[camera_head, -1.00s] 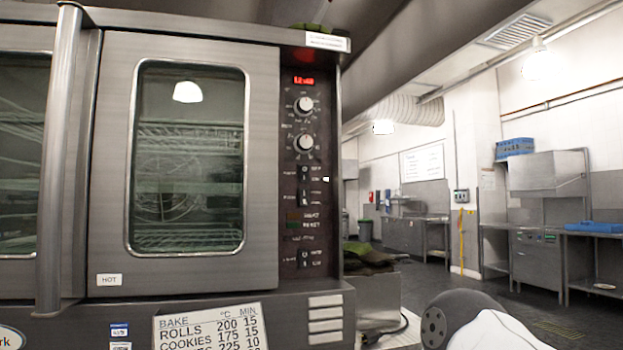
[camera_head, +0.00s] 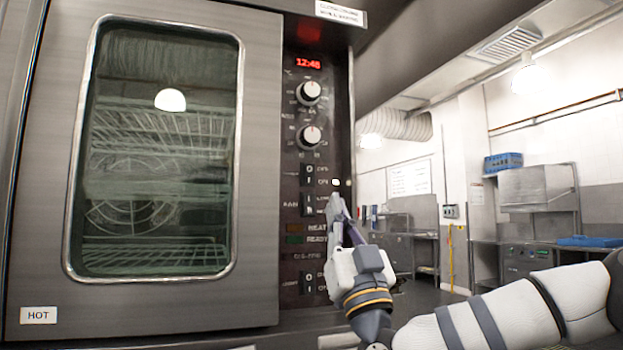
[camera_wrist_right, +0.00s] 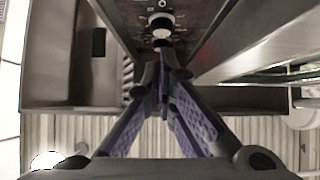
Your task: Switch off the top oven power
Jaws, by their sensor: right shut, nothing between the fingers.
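The oven (camera_head: 262,180) fills the left of the head view, with its windowed door shut. Its dark control panel (camera_head: 307,262) carries a red clock display (camera_head: 308,63), two round knobs and several black rocker switches. The upper rocker switch (camera_head: 308,174) sits below the lower knob, with another switch (camera_head: 308,204) under it. My right gripper (camera_head: 337,204) is shut and empty, its tips close to the panel's right edge near these switches; I cannot tell if they touch. In the right wrist view the shut fingertips (camera_wrist_right: 161,55) point toward the panel and a knob (camera_wrist_right: 160,20). My left gripper is out of view.
A HOT label (camera_head: 38,315) is on the oven door's lower left. Steel counters (camera_head: 410,245) and a blue tray (camera_head: 590,241) stand farther back on the right. Open floor lies between them and the oven.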

